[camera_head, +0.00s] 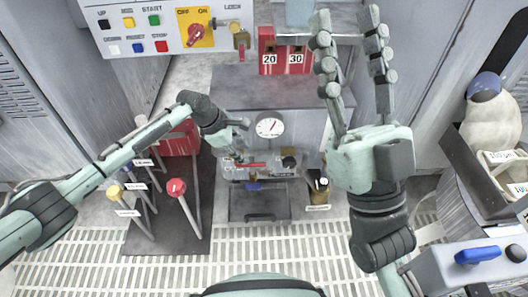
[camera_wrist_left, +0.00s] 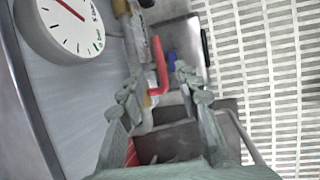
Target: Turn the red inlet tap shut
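The red inlet tap (camera_head: 250,165) has a red lever lying roughly level on the pipework below a round white gauge (camera_head: 269,128). My left gripper (camera_head: 238,142) is just above and left of it in the head view. In the left wrist view the bent red lever (camera_wrist_left: 158,68) lies ahead of my left gripper (camera_wrist_left: 160,80), in line with the gap between its spread fingers. The left gripper is open and holds nothing; I cannot tell whether a finger touches the lever. My right gripper (camera_head: 348,30) is raised, pointing up, open and empty.
A blue handle (camera_head: 253,186) sits just below the red tap. Several floor levers, one with a red knob (camera_head: 176,187), stand left under my left arm. A switch panel (camera_head: 165,25) and red number tags (camera_head: 283,58) are above. A weight crate (camera_head: 470,165) stands right.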

